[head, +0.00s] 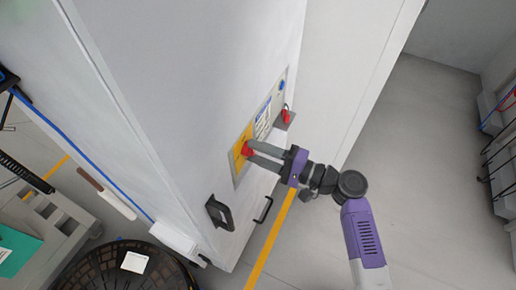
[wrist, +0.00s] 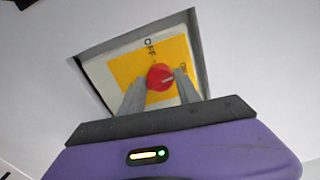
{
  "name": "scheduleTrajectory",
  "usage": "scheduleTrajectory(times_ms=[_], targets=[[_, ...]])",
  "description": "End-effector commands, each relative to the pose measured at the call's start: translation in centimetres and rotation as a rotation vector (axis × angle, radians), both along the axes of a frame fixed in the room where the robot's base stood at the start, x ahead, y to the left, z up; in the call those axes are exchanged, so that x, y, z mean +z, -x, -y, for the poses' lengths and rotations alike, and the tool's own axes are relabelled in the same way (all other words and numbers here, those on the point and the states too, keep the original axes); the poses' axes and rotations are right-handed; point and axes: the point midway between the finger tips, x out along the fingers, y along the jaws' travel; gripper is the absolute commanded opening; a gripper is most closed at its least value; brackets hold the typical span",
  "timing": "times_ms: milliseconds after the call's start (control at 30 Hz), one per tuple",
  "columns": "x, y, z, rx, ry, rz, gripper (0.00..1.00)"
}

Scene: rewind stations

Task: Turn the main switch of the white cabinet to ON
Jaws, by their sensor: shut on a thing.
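The white cabinet (head: 200,90) fills the middle of the head view. Its main switch is a red knob (head: 247,148) on a yellow plate (head: 238,158) in a recessed panel. In the wrist view the red knob (wrist: 160,77) sits between my two grey fingertips, with OFF printed above it on the yellow plate (wrist: 125,68). Another mark to the right is partly hidden by the right finger and hard to read. A pale line on the knob appears to point right, toward that mark. My gripper (head: 251,151) is shut on the knob.
A smaller red item (head: 286,117) hangs on the panel's far side. Black handles (head: 219,213) stick out of the cabinet below the switch. A round dark grate or pallet (head: 95,275) stands at lower left.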

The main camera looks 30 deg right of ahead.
Motion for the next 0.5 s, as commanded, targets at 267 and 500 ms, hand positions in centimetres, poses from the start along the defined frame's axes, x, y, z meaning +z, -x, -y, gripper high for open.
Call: scheduleTrajectory(times_ms=[267,500], targets=[[-0.01,0.00,0.20,-0.005,-0.088,-0.065,0.00],[-0.09,0.00,0.21,-0.005,-0.110,-0.081,0.00]])
